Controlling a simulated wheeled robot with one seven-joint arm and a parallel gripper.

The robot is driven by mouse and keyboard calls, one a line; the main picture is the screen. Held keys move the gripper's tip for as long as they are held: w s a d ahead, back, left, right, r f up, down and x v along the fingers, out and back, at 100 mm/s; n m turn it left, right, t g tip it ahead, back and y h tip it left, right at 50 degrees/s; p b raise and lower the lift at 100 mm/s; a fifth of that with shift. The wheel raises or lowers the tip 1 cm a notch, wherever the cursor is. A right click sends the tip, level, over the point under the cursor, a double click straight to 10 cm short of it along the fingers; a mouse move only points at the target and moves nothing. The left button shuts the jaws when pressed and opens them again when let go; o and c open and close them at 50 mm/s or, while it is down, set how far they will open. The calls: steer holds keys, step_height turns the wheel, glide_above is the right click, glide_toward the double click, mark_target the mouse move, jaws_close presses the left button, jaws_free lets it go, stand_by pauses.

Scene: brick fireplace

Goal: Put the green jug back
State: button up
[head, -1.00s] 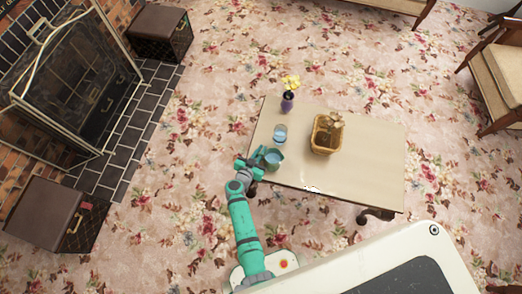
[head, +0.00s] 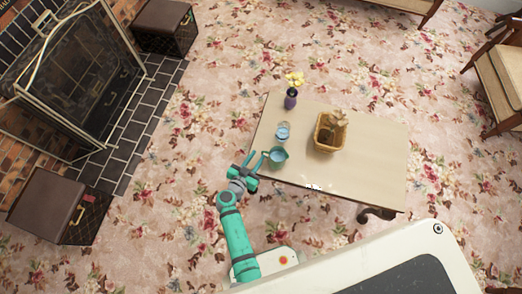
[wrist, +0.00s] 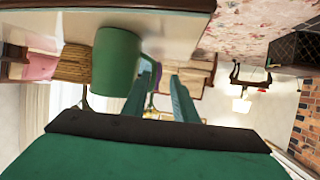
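The green jug (head: 277,157) stands upright on the table near its left edge, just right of my gripper. In the wrist view the picture is turned over, and the jug (wrist: 115,62) shows large at upper left with its handle toward the fingers. My gripper (head: 254,165) is at the table's left edge. Its two fingers (wrist: 163,80) are apart with nothing visibly held between them. The left finger overlaps the jug's handle side in the wrist view; I cannot tell whether they touch.
The cream table (head: 370,165) also holds a blue glass (head: 282,132) behind the jug, a purple vase (head: 290,101) with yellow flowers, and a wicker basket (head: 318,140) with a brown thing in it. The table's right part is clear. A fireplace screen (head: 80,85) stands far left.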

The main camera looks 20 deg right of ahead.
steer(key=v, duration=0.4)
steer(key=shift+a, duration=0.1)
steer(key=s+a+r+n+y, duration=0.1)
steer(key=s+a+n+y, duration=0.15)
steer(key=s+a, duration=0.4)
steer(key=s+a+r+n+y, duration=0.15)
steer(key=s+a+y, duration=0.25)
steer(key=s, duration=0.5)
steer(key=s+d+r+n+t+y, duration=0.1)
steer(key=s+r+n+t, duration=0.1)
steer(key=r, duration=1.1)
steer(key=s+d+r+n+t+y, duration=0.1)
steer(key=s+r, duration=0.6)
steer(key=r, duration=0.7)
steer(key=n+t+y, duration=0.1)
steer(key=n+t, duration=0.1)
steer(key=shift+s+t, duration=0.3)
steer(key=shift+t, duration=0.1)
